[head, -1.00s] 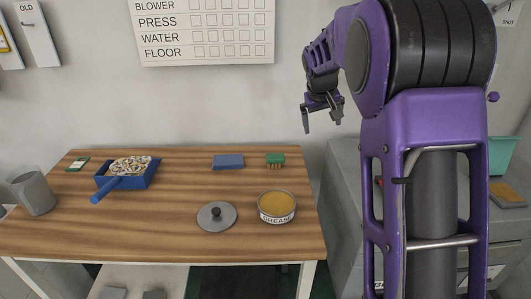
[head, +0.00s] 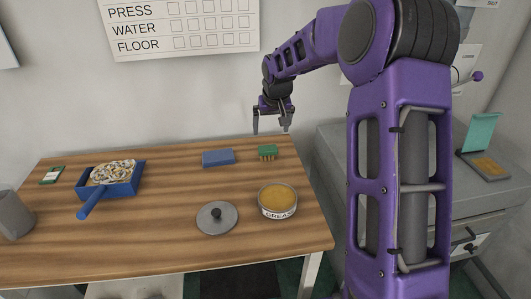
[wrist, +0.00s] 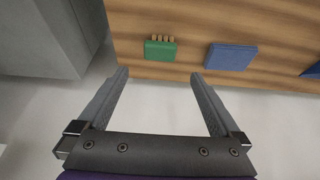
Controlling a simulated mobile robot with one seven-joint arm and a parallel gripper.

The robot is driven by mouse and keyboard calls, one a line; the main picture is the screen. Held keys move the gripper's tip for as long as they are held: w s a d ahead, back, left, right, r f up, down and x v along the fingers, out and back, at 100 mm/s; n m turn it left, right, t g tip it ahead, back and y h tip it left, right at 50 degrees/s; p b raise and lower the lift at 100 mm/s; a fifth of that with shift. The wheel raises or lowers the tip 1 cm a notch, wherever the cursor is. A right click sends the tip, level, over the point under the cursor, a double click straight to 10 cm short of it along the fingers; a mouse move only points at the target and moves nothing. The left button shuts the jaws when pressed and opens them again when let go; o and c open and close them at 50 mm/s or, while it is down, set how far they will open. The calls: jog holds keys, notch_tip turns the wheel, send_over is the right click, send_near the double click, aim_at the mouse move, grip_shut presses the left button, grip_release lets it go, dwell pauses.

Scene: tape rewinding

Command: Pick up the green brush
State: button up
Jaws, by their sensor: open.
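The green brush (head: 267,152) lies near the back right of the wooden table, with its tan bristles toward the front. My gripper (head: 271,128) is open and empty. It hangs above the back edge of the table, over the brush and apart from it. In the wrist view the two fingers of my gripper (wrist: 161,80) are wide apart with nothing between them.
A blue block (head: 218,158) lies left of the brush. A grease tin (head: 278,201) and a grey lid with a knob (head: 217,218) are in front. A blue pan (head: 128,186) with small pieces stands at left. The wall is close behind the table (head: 160,240).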

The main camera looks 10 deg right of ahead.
aim_at(268, 148)
jog(key=x, duration=1.4)
jog(key=shift+w, duration=0.2)
jog(key=c, duration=1.4)
jog(key=shift+o, duration=0.2)
notch_tip(268, 148, up, 10)
jog(key=shift+r, duration=0.1)
jog(key=o, duration=1)
jog(key=c, duration=0.6)
